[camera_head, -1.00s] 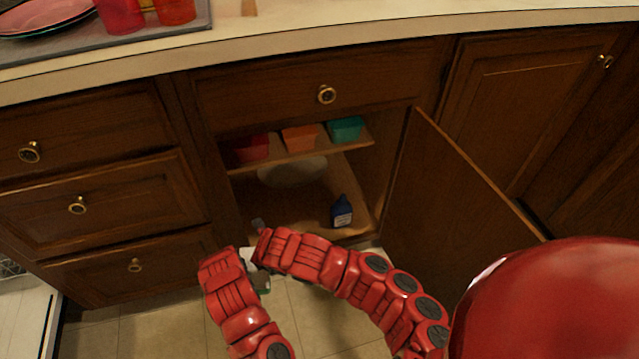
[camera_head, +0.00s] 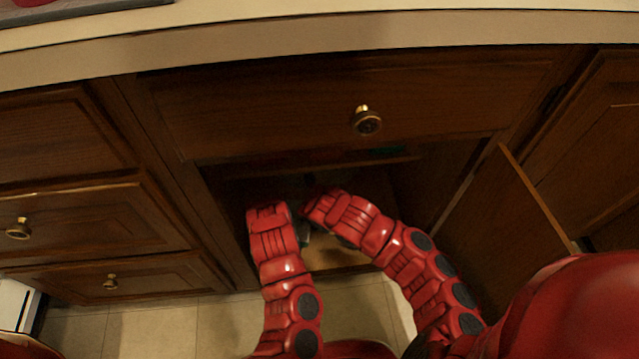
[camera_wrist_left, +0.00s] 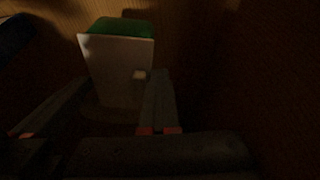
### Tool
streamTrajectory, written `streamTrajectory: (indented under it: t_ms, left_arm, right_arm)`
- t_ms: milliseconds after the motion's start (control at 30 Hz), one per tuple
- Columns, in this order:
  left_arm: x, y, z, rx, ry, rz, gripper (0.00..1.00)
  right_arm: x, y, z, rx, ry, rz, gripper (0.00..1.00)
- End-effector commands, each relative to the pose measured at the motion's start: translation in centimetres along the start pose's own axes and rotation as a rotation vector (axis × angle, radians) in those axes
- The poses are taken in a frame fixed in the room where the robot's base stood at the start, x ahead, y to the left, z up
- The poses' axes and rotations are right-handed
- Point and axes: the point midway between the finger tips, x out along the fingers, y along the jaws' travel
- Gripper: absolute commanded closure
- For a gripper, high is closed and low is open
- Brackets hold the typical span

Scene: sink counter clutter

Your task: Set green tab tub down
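The green tab tub (camera_wrist_left: 118,68) shows in the left wrist view as a pale, boxy tub with a green top. My left gripper (camera_wrist_left: 122,88) has one dark finger at each side of its lower part and looks closed on it. In the head view, a small pale patch (camera_head: 305,238) shows between my two arms, inside the open lower cabinet. My left arm's end (camera_head: 268,218) and my right arm's end (camera_head: 325,207) both reach into the cabinet. The right fingers are hidden in shadow. I cannot tell whether the tub touches the cabinet floor.
The cabinet door (camera_head: 505,205) stands open at the right. A shelf edge (camera_head: 330,165) and a drawer front (camera_head: 350,105) lie above my arms. A dark bluish object (camera_wrist_left: 14,35) is at the left wrist view's upper left. The cabinet interior is dark.

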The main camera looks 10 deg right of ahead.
Motion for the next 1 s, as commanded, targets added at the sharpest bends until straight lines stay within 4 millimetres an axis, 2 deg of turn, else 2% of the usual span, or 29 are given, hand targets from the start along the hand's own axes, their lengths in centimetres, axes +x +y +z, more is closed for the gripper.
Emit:
streamTrajectory:
  t_ms: [33,467,1000]
  left_arm:
    - [0.2,0.5,0.1,0.002,0.001,0.011,1.00]
    - [0.3,0.5,0.1,0.002,0.001,0.011,1.00]
    - [4.0,0.4,1.5,0.002,0.001,0.010,1.00]
  right_arm:
    - [0.1,0.5,-0.2,-0.005,0.001,0.012,1.00]
    - [0.2,0.5,-0.2,-0.004,0.001,0.011,1.00]
    - [3.9,0.4,-1.6,-0.004,0.000,0.010,1.00]
